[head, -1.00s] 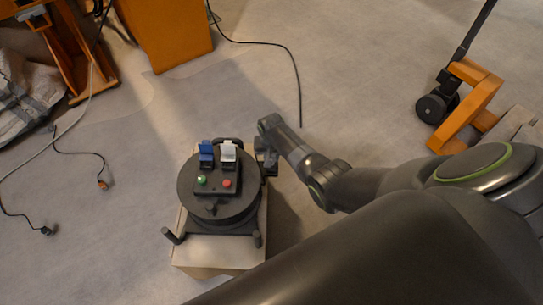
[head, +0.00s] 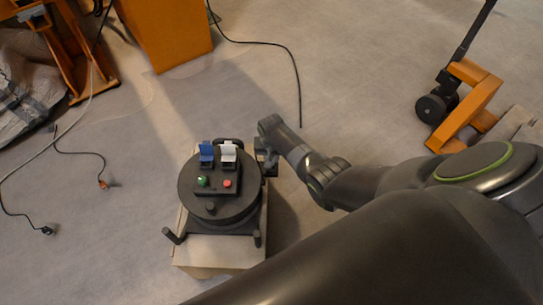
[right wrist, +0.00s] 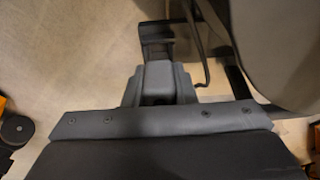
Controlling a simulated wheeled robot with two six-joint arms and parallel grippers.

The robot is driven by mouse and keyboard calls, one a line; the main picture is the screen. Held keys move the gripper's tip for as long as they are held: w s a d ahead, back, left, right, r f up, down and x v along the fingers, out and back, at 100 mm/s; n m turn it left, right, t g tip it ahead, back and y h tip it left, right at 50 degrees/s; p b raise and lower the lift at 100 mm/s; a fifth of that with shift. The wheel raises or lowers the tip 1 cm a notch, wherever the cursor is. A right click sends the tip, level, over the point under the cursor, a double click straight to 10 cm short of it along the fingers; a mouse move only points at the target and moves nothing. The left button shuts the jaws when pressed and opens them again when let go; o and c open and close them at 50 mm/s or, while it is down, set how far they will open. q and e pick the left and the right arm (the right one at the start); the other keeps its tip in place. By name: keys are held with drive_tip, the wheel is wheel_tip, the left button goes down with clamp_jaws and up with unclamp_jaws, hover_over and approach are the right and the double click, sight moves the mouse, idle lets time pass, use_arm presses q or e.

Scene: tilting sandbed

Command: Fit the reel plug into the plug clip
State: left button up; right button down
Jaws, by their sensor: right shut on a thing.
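The cable reel (head: 213,205) is a dark round drum with a blue cover, a white cover, a green button and a red button on top. My right gripper (head: 267,158) is at the drum's upper right side, shut on a small dark thing that I take for the reel plug. In the right wrist view, a grey block (right wrist: 158,78) sits in front of my wrist, with a dark bracket (right wrist: 156,32) just beyond it, perhaps the plug clip. Whether the plug touches or sits in the clip cannot be told. My left gripper is out of view.
The reel stands on a pale box (head: 217,252). Loose cables lie on the floor at left, and a black cable (head: 285,50) at the top. An orange cabinet (head: 165,30) stands at the back, an orange pallet truck (head: 468,103) at right. Floor between is clear.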

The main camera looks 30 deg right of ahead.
drive_tip(key=shift+f+b, duration=0.9)
drive_tip(key=shift+f, duration=0.25)
drive_tip(key=c, duration=1.1)
unclamp_jaws()
